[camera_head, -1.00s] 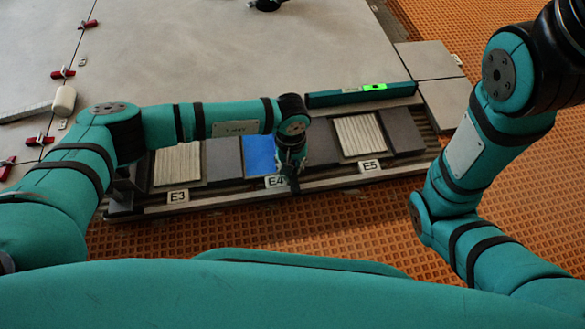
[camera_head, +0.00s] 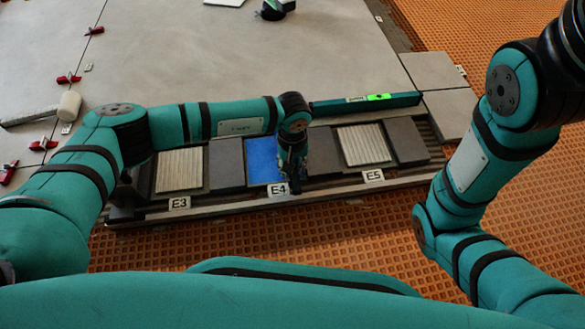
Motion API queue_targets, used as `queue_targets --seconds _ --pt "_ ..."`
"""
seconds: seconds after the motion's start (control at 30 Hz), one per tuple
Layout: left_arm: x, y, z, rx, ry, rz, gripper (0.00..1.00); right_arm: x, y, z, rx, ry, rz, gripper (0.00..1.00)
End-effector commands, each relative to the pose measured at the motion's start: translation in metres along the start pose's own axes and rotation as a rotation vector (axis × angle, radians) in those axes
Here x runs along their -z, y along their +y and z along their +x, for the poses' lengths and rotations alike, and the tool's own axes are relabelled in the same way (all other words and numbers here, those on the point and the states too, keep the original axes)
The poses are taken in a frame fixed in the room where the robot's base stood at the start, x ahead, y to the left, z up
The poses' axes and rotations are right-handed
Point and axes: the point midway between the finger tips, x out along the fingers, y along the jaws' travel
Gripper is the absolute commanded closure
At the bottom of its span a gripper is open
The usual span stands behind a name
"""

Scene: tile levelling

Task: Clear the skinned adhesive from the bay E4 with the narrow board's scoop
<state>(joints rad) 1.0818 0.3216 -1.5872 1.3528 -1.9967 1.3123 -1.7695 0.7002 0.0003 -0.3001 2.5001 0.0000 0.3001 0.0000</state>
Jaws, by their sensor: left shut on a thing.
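The bay row (camera_head: 330,190) lies across the middle of the head view, with plates reading E3 (camera_head: 179,203), E4 (camera_head: 278,189) and E5 (camera_head: 373,176). The bay behind the E4 plate shows a blue surface (camera_head: 261,160). The bays at E3 (camera_head: 180,171) and E5 (camera_head: 363,145) show pale ribbed surfaces. My left gripper (camera_head: 294,184) points down at the right edge of the blue bay, beside the E4 plate. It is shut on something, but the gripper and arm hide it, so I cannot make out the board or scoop. My right gripper is out of view.
A teal level with a lit green display (camera_head: 378,97) lies behind the bays. Large grey tiles (camera_head: 230,60) with several red clips (camera_head: 69,79) spread beyond. A white cylinder (camera_head: 69,105) is at left. Orange grid flooring (camera_head: 330,230) is open in front.

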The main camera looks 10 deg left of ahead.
Motion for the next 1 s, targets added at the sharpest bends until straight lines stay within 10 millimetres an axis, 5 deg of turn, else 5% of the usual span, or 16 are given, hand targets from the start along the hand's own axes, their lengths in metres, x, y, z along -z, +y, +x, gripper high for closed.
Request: queue_targets --seconds 0.27,1.0 --pt "0.000 0.000 -0.002 0.001 0.000 0.000 1.00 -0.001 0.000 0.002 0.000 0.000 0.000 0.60" --pt "0.000 0.000 -0.061 0.001 0.001 0.000 1.00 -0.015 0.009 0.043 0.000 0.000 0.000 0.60"
